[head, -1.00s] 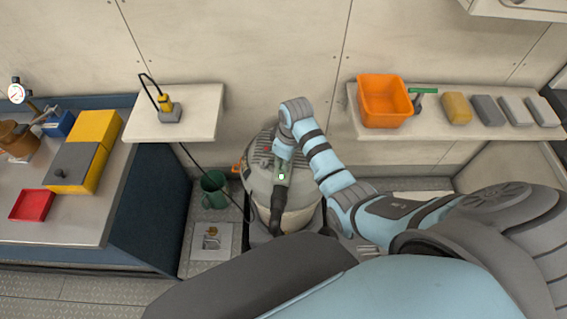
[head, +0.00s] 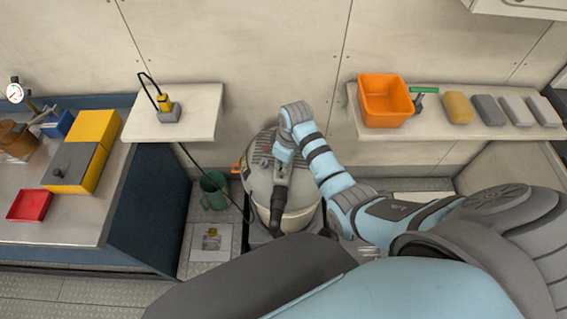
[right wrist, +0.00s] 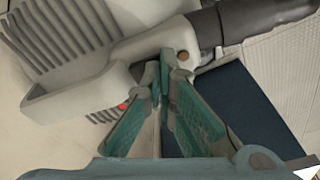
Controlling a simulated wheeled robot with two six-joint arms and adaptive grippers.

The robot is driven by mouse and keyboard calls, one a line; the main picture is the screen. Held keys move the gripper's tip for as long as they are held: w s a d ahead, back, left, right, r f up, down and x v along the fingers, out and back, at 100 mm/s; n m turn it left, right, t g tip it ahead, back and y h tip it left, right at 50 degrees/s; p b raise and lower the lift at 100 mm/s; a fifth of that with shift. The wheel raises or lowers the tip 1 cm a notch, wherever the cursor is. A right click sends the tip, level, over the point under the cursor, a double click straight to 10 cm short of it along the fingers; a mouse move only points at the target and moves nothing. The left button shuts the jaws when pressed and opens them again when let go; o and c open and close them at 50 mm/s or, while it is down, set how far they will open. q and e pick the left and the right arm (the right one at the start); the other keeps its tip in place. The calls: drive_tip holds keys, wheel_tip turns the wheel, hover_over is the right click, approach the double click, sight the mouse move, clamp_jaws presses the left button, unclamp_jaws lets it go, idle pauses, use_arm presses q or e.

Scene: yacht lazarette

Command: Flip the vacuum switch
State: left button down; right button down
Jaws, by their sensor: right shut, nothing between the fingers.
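The vacuum (head: 268,192) is a grey and cream canister on the floor between two shelves, with a black hose at its front. My right gripper (head: 281,178) is over its top, partly hidden by my own wrist. In the right wrist view the gripper (right wrist: 166,62) is shut and empty, its tips close to the vacuum's pale grey handle (right wrist: 75,90) and dark hose fitting (right wrist: 255,20). I cannot tell whether they touch. A small red light (right wrist: 123,106) shows beside the left finger. The switch itself is not clearly visible. My left gripper is out of view.
The right shelf holds an orange bin (head: 385,100) and several blocks. A workbench (head: 75,215) stands at left.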

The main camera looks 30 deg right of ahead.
wheel_tip(320, 180, up, 3)
drive_tip(key=p, duration=0.3)
drive_tip(key=shift+f, duration=0.15)
drive_tip(key=shift+r, duration=2.15)
